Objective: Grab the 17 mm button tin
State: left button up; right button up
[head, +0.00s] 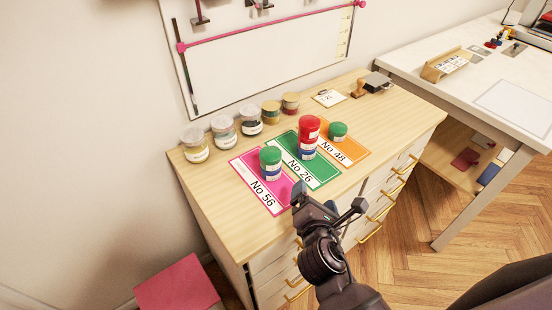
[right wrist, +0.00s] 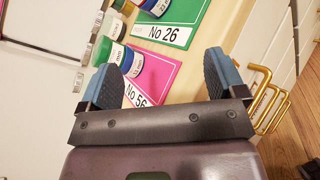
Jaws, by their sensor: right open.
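A tin with a green lid and blue-and-white sides (head: 270,163) stands on the pink No 56 card (head: 246,166). A taller red piece with a blue-and-white lower part (head: 308,136) stands on the green No 26 card (head: 325,176). I cannot read for sure which tin is 17 mm. My right gripper (head: 329,204) is open and empty over the cabinet's front edge, apart from the tins. In the right wrist view the pink-card tin (right wrist: 130,63) shows beyond the left finger. My left gripper is not in view.
Several lidded jars (head: 223,131) line the back of the cabinet top near the wall. A stamp (head: 358,89) and a small card (head: 328,98) lie at the back right. The cabinet top (head: 400,118) is clear at right. A white table (head: 480,80) stands beyond.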

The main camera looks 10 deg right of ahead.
aim_at(272, 161)
jog(key=w+a+r+n+t+y, duration=0.1)
jog(key=a+n, duration=0.1)
jog(key=n, duration=0.1)
jog(key=w+a+r+n+t, duration=0.1)
jog(key=a+n, duration=0.2)
jog(key=w+a+r+n+t+y, duration=0.1)
jog(key=a+n, duration=0.1)
jog(key=n, duration=0.1)
jog(key=shift+w+a+n+y, duration=0.25)
jog(key=shift+a+n+y, duration=0.05)
jog(key=shift+n, duration=0.1)
jog(key=shift+w+a, duration=0.1)
jog(key=shift+w, duration=0.25)
jog(key=shift+w+d+f, duration=0.1)
jog(key=shift+w+d, duration=0.05)
jog(key=shift+w, duration=1.5)
jog(key=shift+w+d, duration=0.15)
jog(key=shift+w, duration=1.55)
jog(key=shift+w+d+f, duration=0.1)
jog(key=shift+w+d, duration=0.05)
jog(key=shift+w, duration=1.5)
jog(key=shift+r, duration=0.1)
jog(key=c, duration=1.1)
jog(key=shift+o, duration=0.2)
